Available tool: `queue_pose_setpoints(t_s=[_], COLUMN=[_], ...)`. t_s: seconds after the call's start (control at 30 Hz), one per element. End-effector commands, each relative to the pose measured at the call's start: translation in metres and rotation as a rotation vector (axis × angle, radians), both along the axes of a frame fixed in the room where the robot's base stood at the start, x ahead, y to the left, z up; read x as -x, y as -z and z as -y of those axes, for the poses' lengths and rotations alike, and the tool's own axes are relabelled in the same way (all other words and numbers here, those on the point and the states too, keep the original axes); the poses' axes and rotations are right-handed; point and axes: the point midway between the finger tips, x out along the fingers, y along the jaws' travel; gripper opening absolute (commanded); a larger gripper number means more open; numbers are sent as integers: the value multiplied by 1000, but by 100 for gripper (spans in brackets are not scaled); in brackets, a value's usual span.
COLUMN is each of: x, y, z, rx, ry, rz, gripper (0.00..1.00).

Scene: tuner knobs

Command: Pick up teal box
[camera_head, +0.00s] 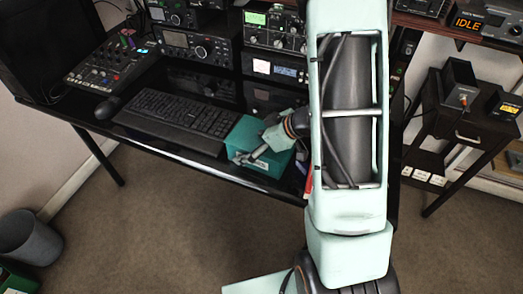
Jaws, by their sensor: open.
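The teal box (279,163) sits on the black desk near its front edge, right of the keyboard. My gripper (247,158) is over the box's top, reaching in from the right, with its fingers pointing left. Its jaws are open. The gripper and wrist hide part of the box's top and right side. I cannot tell whether the fingers touch the box.
A black keyboard (177,117) and mouse (108,107) lie left of the box on the desk (190,158). Radio units (274,68) stand close behind it. My arm covers the right part of the desk. The carpet (150,225) in front is mostly clear.

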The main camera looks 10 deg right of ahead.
Motion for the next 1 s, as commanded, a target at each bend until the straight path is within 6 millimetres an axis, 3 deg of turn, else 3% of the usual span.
queue_pose_setpoints(t_s=[0.1,0.47,1.0], x=[0,1,1], y=[-1,0,-3], z=[0,0,-2], rx=[0,0,0], ry=[0,1,0], rz=[0,-1,-4], gripper=[100,60,59])
